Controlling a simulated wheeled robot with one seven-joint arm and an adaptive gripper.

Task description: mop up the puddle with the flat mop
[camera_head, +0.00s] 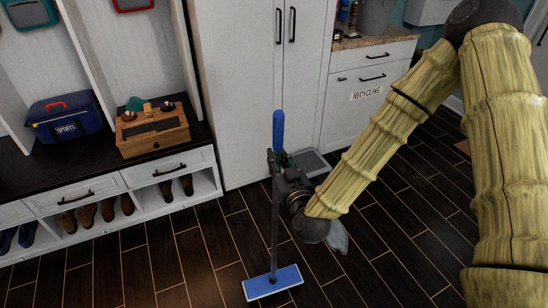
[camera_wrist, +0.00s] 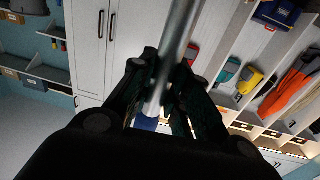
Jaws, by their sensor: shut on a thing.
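The flat mop (camera_head: 274,225) stands nearly upright, with a blue grip at the top, a thin grey pole and a blue flat head (camera_head: 272,284) on the dark floor. My gripper (camera_head: 276,162) is shut on the upper pole, just below the blue grip. In the wrist view my gripper (camera_wrist: 165,88) has its fingers on both sides of the grey pole (camera_wrist: 178,40). A pale, shiny patch that looks like the puddle (camera_head: 338,238) lies on the floor right of the mop head, apart from it. My arm may hide part of it.
A grey tray-like thing (camera_head: 312,162) is on the floor by the white cabinet (camera_head: 240,80). A bench with shoe cubbies (camera_head: 130,205) lines the left, with a sports bag (camera_head: 65,120) and wooden box (camera_head: 152,130) on top. The front floor is clear.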

